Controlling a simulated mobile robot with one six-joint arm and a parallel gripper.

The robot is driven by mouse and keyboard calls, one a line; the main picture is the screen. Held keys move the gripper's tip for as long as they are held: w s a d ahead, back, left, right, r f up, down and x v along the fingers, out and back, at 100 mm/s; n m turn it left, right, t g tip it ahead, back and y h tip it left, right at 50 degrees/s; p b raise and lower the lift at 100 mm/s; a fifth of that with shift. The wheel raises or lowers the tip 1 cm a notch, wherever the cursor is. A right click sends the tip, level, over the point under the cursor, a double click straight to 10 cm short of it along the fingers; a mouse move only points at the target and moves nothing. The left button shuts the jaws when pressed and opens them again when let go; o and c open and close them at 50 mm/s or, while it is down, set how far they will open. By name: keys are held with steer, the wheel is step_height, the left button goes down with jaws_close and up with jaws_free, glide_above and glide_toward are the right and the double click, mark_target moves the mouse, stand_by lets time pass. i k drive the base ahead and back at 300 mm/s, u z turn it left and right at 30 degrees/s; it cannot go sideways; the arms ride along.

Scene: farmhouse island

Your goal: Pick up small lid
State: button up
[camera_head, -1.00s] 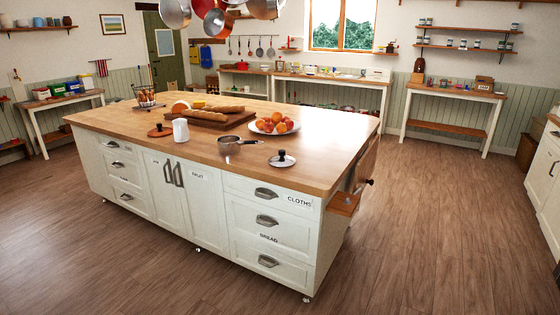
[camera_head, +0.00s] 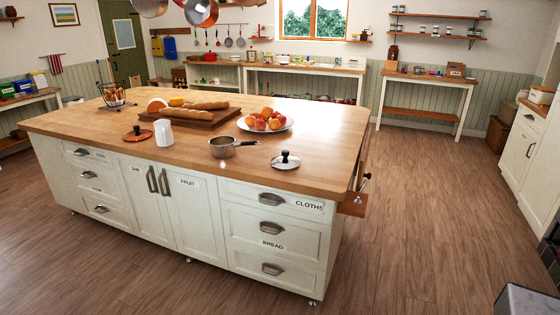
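A small round lid (camera_head: 285,161), silver with a black knob, lies on the wooden top of the kitchen island (camera_head: 300,106), near its front right corner. A second lid (camera_head: 138,134), copper-brown with a dark knob, lies further left on the island, beside a white jug. A small saucepan (camera_head: 228,147) with a handle stands uncovered just left of the silver lid. My gripper is not in view.
A white fruit plate (camera_head: 286,127), a bread board (camera_head: 183,121) with loaves, a white jug (camera_head: 164,132) and a wire basket (camera_head: 113,96) stand on the island. Wooden floor (camera_head: 420,220) is free right of the island. A dark-topped grey object (camera_head: 525,300) is at bottom right.

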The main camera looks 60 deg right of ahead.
mark_target(285, 161)
steer(key=z, duration=0.05)
steer(key=i, duration=1.55)
steer(key=z, duration=1.35)
steer(key=k, duration=0.6)
steer(key=z, duration=0.05)
